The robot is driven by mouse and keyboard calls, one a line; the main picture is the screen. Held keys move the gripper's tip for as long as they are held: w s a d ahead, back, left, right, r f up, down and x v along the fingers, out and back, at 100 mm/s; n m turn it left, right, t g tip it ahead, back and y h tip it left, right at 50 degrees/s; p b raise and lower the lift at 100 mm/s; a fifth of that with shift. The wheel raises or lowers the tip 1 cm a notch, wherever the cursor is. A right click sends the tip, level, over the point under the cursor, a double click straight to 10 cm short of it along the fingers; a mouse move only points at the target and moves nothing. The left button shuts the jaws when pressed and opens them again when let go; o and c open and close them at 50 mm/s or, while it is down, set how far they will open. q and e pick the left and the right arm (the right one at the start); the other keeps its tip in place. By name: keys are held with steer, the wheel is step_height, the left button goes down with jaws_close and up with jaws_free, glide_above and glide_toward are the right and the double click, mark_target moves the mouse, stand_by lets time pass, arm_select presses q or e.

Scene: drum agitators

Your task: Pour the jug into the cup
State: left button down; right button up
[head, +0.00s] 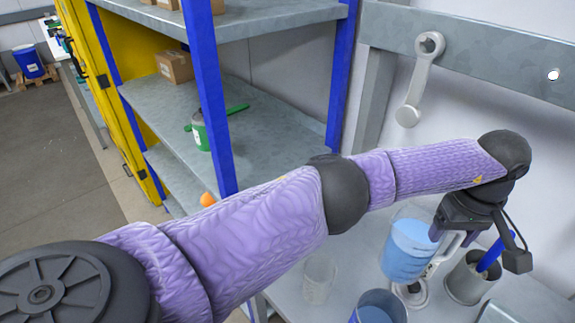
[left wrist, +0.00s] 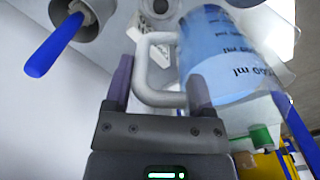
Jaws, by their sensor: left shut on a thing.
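A clear jug (head: 408,250) with blue liquid is in the head view at the lower right, roughly upright. My left gripper (head: 452,237) is shut on its pale handle, and whether the jug is clear of the table is hard to tell. In the left wrist view the handle of the jug (left wrist: 222,60) passes between the gripper's fingers (left wrist: 160,95). A clear, empty-looking cup (head: 319,280) stands on the table left of the jug. A blue container (head: 378,308), cut off by the bottom edge, stands nearer. My right gripper is out of view.
A grey metal cup (head: 466,284) holding a blue-handled tool (head: 494,252) stands right of the jug. A round grey object (head: 410,293) lies below the jug. Grey shelves (head: 165,110) with blue posts stand behind. A crank handle (head: 418,85) is on the wall rail.

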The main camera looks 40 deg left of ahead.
mark_target(427, 228)
arm_select(q)
steer(key=r+p, duration=0.1)
steer(key=p, duration=0.1)
steer(key=s+a+r+t+h+p, duration=0.1)
steer(key=p, duration=0.1)
steer(key=shift+a+r+h+p, duration=0.1)
steer(key=shift+r+h+p, duration=0.05)
steer(key=shift+h+p, duration=0.2)
steer(key=shift+s+a+f+t, duration=0.15)
steer(key=shift+f+t, duration=0.15)
steer(key=shift+s+a+r+t+h+p, duration=0.25)
steer(key=shift+s+a+t+h+p, duration=0.7)
steer(key=shift+h, duration=0.3)
steer(key=shift+w, duration=0.1)
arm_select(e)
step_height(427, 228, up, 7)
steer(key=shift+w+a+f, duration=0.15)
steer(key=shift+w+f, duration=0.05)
arm_select(q)
steer(key=shift+a, duration=0.1)
